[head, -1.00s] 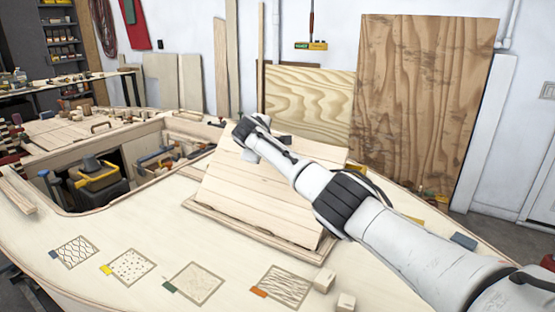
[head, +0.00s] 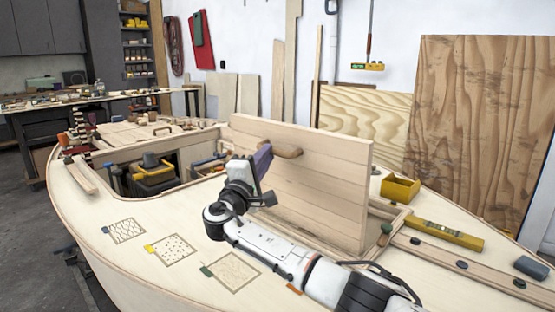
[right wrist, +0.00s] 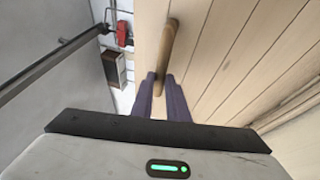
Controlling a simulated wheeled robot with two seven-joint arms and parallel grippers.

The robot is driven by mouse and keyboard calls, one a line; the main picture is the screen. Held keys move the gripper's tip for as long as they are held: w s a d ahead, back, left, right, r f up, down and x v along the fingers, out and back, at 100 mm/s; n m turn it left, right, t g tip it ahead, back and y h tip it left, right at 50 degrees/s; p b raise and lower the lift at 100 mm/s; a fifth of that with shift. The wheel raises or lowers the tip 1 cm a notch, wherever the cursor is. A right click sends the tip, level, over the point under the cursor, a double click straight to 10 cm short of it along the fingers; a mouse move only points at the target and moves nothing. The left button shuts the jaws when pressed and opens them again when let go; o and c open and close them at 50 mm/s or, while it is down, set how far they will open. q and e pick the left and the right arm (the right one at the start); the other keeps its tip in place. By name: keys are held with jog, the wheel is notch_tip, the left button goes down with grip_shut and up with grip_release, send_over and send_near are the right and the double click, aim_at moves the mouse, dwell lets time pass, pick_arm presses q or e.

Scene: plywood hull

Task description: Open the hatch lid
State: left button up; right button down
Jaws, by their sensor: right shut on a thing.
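The hatch lid (head: 318,190), made of pale planks, stands nearly upright above its framed opening in the plywood deck. Its wooden handle (head: 289,151) is on the face towards my gripper. My right gripper (head: 264,160) has its purple fingers shut on one end of this handle. In the right wrist view the fingers (right wrist: 161,80) close around the lower end of the handle (right wrist: 169,42), with the lid's planks (right wrist: 240,50) to the right. Part of the hatch opening is hidden behind the lid and my arm. My left gripper is not in view.
A yellow box (head: 400,189) and a yellow level (head: 444,234) lie on the deck right of the lid. An open bay with a toolbox (head: 153,177) is at the left. Sample patches (head: 172,249) lie in front. A plywood sheet (head: 480,130) leans on the back wall.

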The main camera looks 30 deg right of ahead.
jog(key=shift+s+a+f+b, duration=0.25)
jog(key=shift+a+f, duration=0.1)
jog(key=shift+a, duration=0.15)
jog(key=shift+s+a+f+b, duration=0.2)
jog(key=shift+a+f, duration=0.1)
jog(key=shift+a, duration=0.15)
jog(key=shift+f, duration=0.1)
jog(key=c, duration=1.7)
grip_release()
jog(key=shift+d, duration=0.1)
jog(key=v, duration=1)
jog(key=shift+a, duration=0.2)
